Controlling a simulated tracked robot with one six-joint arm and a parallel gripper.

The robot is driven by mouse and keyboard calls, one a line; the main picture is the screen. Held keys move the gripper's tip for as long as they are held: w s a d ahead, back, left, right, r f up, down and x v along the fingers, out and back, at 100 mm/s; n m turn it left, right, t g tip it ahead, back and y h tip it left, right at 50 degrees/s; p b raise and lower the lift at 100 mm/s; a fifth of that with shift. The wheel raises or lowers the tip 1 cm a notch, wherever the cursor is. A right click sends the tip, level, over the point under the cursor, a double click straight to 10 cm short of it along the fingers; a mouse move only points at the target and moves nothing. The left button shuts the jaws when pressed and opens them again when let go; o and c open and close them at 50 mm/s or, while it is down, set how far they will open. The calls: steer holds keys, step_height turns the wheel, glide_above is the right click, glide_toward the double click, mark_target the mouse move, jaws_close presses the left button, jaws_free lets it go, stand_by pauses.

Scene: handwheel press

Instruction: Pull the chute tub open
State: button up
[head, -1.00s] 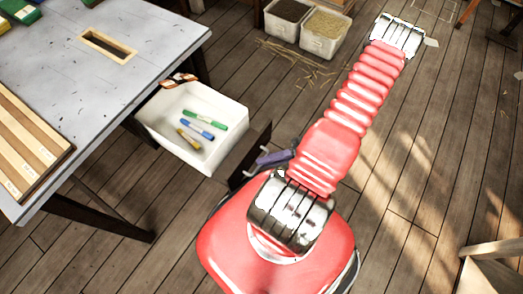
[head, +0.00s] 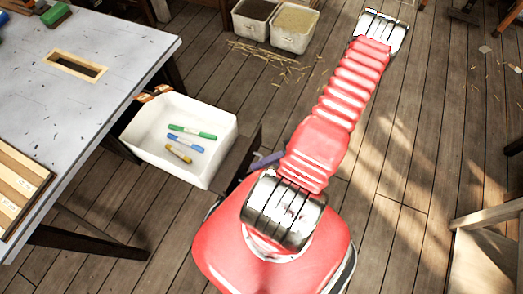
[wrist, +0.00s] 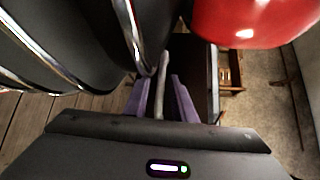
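The white chute tub (head: 205,172) stands pulled out from under the grey table, with three markers in it: green (head: 192,132), blue (head: 185,143) and yellow (head: 178,154). Its dark front panel (head: 240,158) faces my base. My gripper's purple fingers (head: 266,160) are at the outer side of that panel, partly hidden by my arm in the head view. In the wrist view, my gripper (wrist: 161,80) has a finger on each side of a thin grey handle bar (wrist: 160,90). Small gaps at the bar are hard to judge.
The grey table (head: 85,100) with a slotted wooden frame (head: 75,68) stands left. Two bins (head: 290,30) of grain stand at the back, with straw on the floor. A wooden frame (head: 485,240) stands at lower right. The plank floor (head: 400,170) on the right is clear.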

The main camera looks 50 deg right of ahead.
steer(key=shift+o, duration=0.4)
steer(key=shift+d, duration=0.1)
steer(key=v, duration=1.3)
steer(key=shift+s+d, duration=0.15)
steer(key=shift+d, duration=0.1)
